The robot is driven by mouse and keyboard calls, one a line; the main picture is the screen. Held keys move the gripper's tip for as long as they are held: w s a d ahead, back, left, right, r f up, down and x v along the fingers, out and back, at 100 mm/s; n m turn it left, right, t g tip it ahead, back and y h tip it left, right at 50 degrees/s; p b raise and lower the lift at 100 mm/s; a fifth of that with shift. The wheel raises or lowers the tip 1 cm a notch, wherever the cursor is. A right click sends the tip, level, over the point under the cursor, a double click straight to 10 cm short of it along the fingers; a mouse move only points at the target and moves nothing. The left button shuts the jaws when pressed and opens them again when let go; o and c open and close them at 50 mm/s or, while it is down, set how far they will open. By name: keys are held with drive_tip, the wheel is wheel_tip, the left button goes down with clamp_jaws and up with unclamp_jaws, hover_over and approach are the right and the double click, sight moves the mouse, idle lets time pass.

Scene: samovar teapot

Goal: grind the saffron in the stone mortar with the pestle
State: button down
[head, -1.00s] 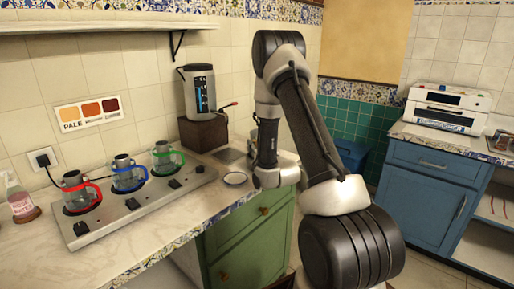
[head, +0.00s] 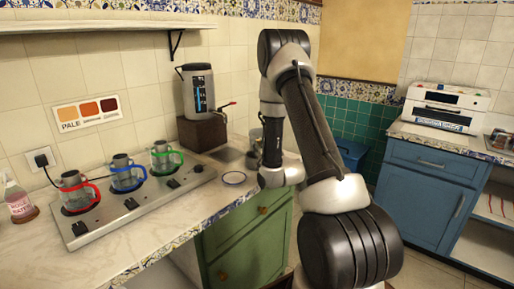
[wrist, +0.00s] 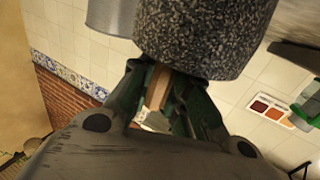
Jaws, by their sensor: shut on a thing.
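The stone mortar (wrist: 200,30) is speckled grey and fills the upper middle of the wrist view, which is turned nearly upside down. My gripper (wrist: 160,92) is beside its rim. The fingers are shut on a narrow brown shaft, which looks like the pestle (wrist: 157,88). The shaft runs to the mortar's rim and its lower part is hidden there. I cannot see the mortar's inside or any saffron. In the head view my arm hides the gripper.
The hob (head: 128,210) with several handled pots stands on the counter (head: 50,262) at left. A dispenser (head: 198,92) stands on a brown block behind. A small dish (head: 233,178) lies by the counter edge. A grey vessel (wrist: 110,17) is beside the mortar.

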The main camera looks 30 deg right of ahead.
wheel_tip(320, 180, up, 9)
drive_tip(key=a, duration=0.1)
drive_tip(key=shift+f, duration=0.2)
idle(0.5)
idle(0.5)
drive_tip(key=shift+a, duration=0.1)
